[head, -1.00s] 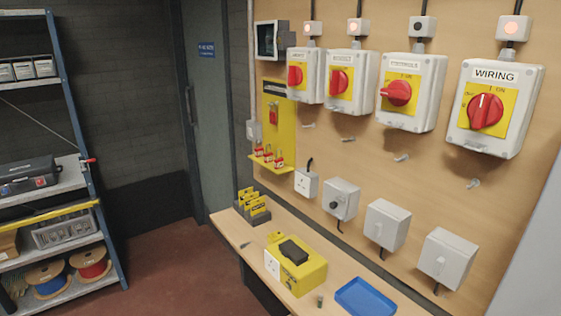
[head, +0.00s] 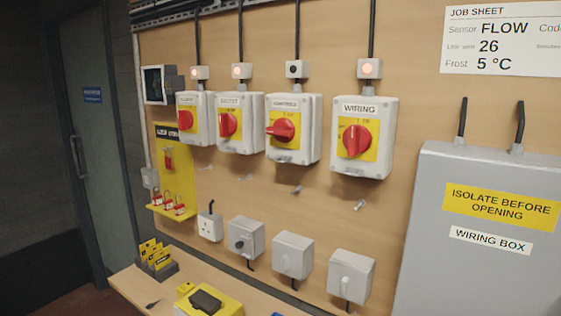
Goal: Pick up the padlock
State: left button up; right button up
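Several red padlocks (head: 180,208) with metal shackles sit on the lower ledge of a yellow lockout station (head: 175,180) on the wall board, at the left of the head view. One more red item (head: 168,161), which looks like a padlock or hasp, hangs higher on the same yellow panel. The padlocks are small here, so their details are hard to tell. Neither of my grippers is in view.
A wooden bench (head: 128,283) below holds a rack of yellow tags (head: 155,258) and a yellow case (head: 208,304). Isolator switches (head: 365,138) line the board. A grey wiring box (head: 480,265) stands at the right. A door (head: 95,150) is at the left.

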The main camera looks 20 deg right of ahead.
aim_at(180, 209)
jog(key=i+j, duration=0.55)
jog(key=i+j+z, duration=0.1)
jog(key=i+j, duration=1.05)
jog(key=j, duration=0.25)
